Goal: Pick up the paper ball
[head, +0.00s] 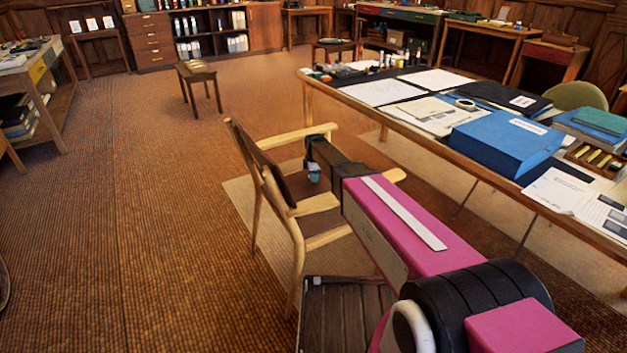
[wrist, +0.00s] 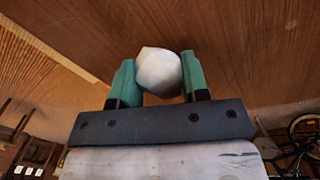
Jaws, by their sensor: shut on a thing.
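The paper ball (wrist: 158,70) is a white, roundish, faceted lump. In the wrist view it sits between the two green fingers of my gripper (wrist: 158,82), with a finger against each side. My gripper is shut on it. Behind the ball is a brown wood-grained surface; I cannot tell whether the ball touches it. In the head view my gripper (head: 314,172) shows small and dark over the seat of the wooden armchair (head: 322,204). The ball cannot be made out there.
A long table (head: 420,145) stands right of the chair, with a blue box (head: 505,140), papers and a tape roll. A small stool (head: 197,75) stands farther back. The brown floor at left is open. A bicycle (wrist: 305,130) shows at the wrist view's right edge.

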